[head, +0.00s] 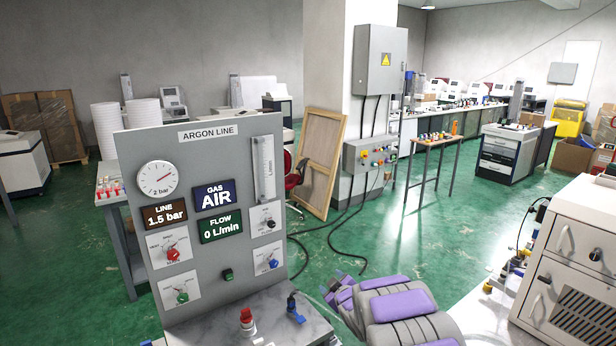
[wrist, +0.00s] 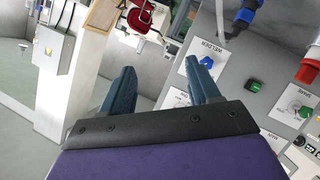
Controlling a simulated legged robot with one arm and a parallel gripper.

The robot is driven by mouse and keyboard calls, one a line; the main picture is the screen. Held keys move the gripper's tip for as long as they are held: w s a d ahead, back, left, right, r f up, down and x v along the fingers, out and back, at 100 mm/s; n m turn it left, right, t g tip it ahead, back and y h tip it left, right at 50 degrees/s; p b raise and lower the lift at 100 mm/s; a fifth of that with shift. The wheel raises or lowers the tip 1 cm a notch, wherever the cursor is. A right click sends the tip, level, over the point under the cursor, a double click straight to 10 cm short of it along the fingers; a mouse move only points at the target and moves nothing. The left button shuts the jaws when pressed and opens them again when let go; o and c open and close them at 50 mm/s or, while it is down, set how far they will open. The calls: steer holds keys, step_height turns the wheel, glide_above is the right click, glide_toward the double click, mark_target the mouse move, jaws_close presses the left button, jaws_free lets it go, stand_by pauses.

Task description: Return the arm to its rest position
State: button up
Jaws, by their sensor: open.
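My arm shows in purple and grey at the bottom centre of the head view. My gripper (head: 332,290) is just right of the argon line panel (head: 140,250), low beside its base. In the wrist view my gripper (wrist: 163,80) has its two teal fingers apart, with nothing between them. The panel face is to the right in that view, close to the right finger, with a blue welder valve (wrist: 206,62). I cannot tell the exact gap to the panel.
Red (head: 247,320) and blue (head: 294,308) fittings stand on the panel's base. A white cabinet (head: 572,255) stands at right. A wooden frame (head: 322,163) leans by a pillar. Black cables lie on the green floor behind my arm. Open floor (head: 450,220) extends beyond.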

steer(key=s+d+r+m+g+h, duration=0.2)
steer(key=s+d+r, duration=0.15)
steer(key=s, duration=0.45)
steer(key=s+d+r+m+g+h, duration=0.2)
steer(key=s+d+m+g, duration=0.15)
steer(key=s, duration=0.35)
steer(key=s+d+r+m+g+h, duration=0.15)
steer(key=s+d, duration=0.25)
steer(key=s, duration=0.4)
steer(key=s+a+r+m+g+y, duration=0.1)
steer(key=s+g, duration=0.3)
steer(key=s, duration=1.4)
steer(key=s+a+r+m+g+y, duration=0.1)
steer(key=s+a+r+m+g, duration=0.1)
steer(key=s, duration=1.7)
steer(key=shift+a+g, duration=0.7)
steer(key=shift+g, duration=0.4)
